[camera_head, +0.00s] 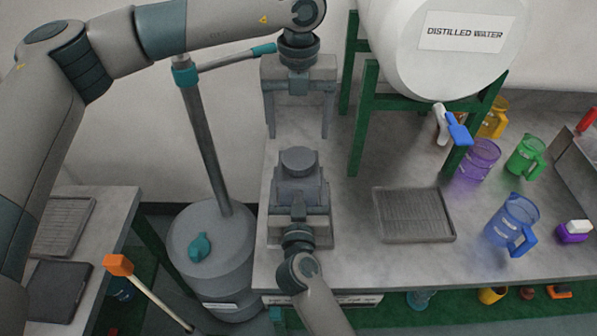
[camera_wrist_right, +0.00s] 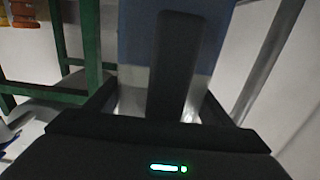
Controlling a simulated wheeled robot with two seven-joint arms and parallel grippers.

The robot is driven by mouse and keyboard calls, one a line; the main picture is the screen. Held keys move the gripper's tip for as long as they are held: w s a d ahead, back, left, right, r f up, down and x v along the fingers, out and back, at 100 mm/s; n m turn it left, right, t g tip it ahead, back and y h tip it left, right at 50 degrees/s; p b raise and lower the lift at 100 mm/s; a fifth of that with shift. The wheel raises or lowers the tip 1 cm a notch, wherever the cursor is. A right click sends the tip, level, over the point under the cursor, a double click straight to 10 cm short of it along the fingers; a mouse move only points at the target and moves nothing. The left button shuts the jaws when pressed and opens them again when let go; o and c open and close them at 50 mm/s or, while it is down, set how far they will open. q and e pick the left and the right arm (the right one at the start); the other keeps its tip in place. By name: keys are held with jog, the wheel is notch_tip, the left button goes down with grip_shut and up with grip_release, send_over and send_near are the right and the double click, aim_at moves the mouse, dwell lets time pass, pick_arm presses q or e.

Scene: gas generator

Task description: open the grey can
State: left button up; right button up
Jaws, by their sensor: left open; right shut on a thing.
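The grey can (camera_head: 298,162), with a round top, stands on the counter in the middle of the head view. My right gripper (camera_head: 299,198) reaches it from the near side and is shut on it; the gripper hides much of its near side. In the right wrist view, a blue-grey surface (camera_wrist_right: 138,40) fills the space behind a dark finger; I cannot tell which part it is. My left gripper (camera_head: 299,128) is open and empty, pointing down beyond the can, apart from it.
A distilled water tank (camera_head: 440,60) on a green stand (camera_head: 366,115) is at the back right. A grey tray (camera_head: 412,214) and a blue jug (camera_head: 512,222) lie right of the can. A grey drum (camera_head: 185,262) with a pole stands left, beside the counter (camera_head: 350,260).

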pick_arm(q)
jog(key=m, duration=0.6)
jog(key=shift+m, duration=0.4)
jog(key=m, duration=0.7)
jog(key=shift+m, duration=0.3)
jog(key=m, duration=1.7)
jog(key=shift+m, duration=0.3)
jog(key=m, duration=0.8)
jog(key=shift+m, duration=0.4)
jog(key=m, duration=0.4)
